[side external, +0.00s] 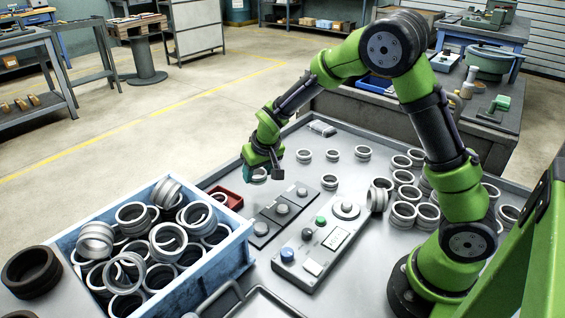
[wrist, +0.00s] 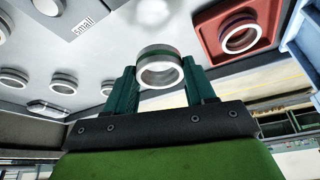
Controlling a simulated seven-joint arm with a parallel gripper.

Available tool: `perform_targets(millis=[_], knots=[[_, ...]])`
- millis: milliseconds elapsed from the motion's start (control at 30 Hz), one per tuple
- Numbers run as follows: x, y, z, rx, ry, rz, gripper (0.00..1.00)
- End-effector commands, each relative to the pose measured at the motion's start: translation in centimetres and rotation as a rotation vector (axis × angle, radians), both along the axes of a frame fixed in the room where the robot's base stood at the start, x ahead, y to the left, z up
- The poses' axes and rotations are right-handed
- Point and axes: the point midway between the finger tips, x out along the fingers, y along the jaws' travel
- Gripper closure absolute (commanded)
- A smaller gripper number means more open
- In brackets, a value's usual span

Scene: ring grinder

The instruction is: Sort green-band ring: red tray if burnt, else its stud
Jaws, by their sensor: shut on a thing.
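My gripper (side external: 262,170) is shut on a pale grey ring (side external: 259,175), held up beyond the stud plates and near the red tray. In the wrist view the ring (wrist: 160,76) sits between the teal fingers (wrist: 159,66), with a green band around its far part. Its inside looks brownish grey; I cannot tell whether it is burnt. The red tray (side external: 232,203) holds one ring (side external: 220,197); the tray (wrist: 207,42) is at upper right in the wrist view. Dark plates with studs (side external: 282,209) lie in a row; one label (wrist: 84,25) reads "small".
A blue crate (side external: 205,268) full of rings stands at front left, close to the red tray. A control box (side external: 318,250) with buttons and a round top piece lies right of the plates. Several loose rings (side external: 304,155) stand on the table at the back and right.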

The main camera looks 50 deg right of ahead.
Motion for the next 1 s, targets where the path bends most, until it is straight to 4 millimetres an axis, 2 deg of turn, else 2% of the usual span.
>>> perform_targets(millis=[33,167,300,400,533,667,800,1000], knots=[[0.1,0.0,1.2,0.0,-0.006,0.001,0.79],[0.1,-0.1,3.1,0.0,-0.004,-0.001,0.79],[0.0,-2.0,4.3,0.0,-0.002,-0.041,0.79],[-1.5,-4.1,4.0,0.001,0.002,-0.09,0.79],[-4.3,-4.8,2.7,0.002,0.001,-0.035,0.79],[-6.8,-3.8,1.8,0.002,-0.001,0.107,0.79],[-8.7,-1.8,1.2,0.001,-0.001,0.281,0.79],[-9.9,1.0,0.6,0.001,-0.001,0.485,0.79]])
